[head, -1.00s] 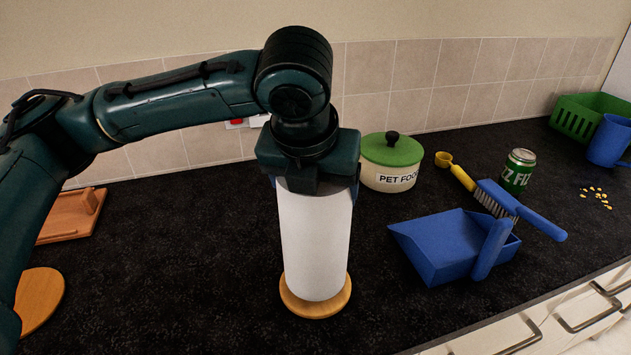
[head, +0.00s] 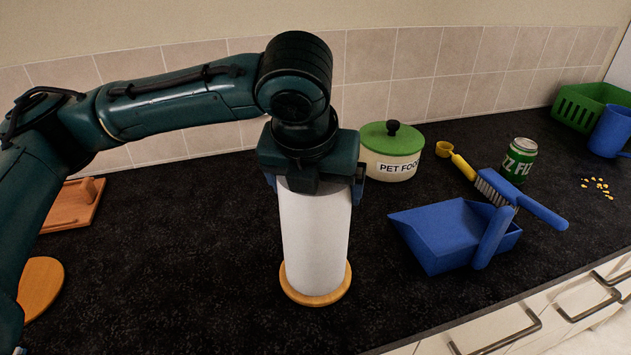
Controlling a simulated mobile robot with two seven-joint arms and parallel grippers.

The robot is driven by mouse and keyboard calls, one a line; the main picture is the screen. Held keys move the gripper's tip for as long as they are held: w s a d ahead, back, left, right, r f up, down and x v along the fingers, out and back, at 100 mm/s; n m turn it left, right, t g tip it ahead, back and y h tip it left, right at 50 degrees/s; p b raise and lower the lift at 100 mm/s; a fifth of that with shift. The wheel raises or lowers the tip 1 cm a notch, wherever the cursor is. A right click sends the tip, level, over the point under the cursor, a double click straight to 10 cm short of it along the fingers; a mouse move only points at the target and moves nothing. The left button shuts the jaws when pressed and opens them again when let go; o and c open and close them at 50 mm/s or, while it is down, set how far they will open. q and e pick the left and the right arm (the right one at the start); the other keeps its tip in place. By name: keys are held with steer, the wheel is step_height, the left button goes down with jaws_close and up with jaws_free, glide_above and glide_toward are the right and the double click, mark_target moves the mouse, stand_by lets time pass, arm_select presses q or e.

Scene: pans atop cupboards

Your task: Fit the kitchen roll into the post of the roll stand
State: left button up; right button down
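The white kitchen roll (head: 316,240) stands upright over the round wooden base of the roll stand (head: 342,290). Its lower end appears to rest on the base, with the wooden rim showing around it. The post is hidden, apparently inside the roll. My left gripper (head: 314,186) points down over the top of the roll, with one finger on each side of it. The fingers look slightly apart from the roll's sides, so the gripper appears open around it. The gripper hides the roll's top end. My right gripper is not in view.
A pet food tin with a green lid (head: 391,155) stands behind right. Wooden items (head: 40,285) are at left. Dark counter in front is clear.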

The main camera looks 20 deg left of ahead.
arm_select(q)
steer(key=shift+o, duration=0.8)
steer(key=v, duration=1.3)
steer(key=shift+p, duration=0.45)
steer(key=shift+s, duration=0.1)
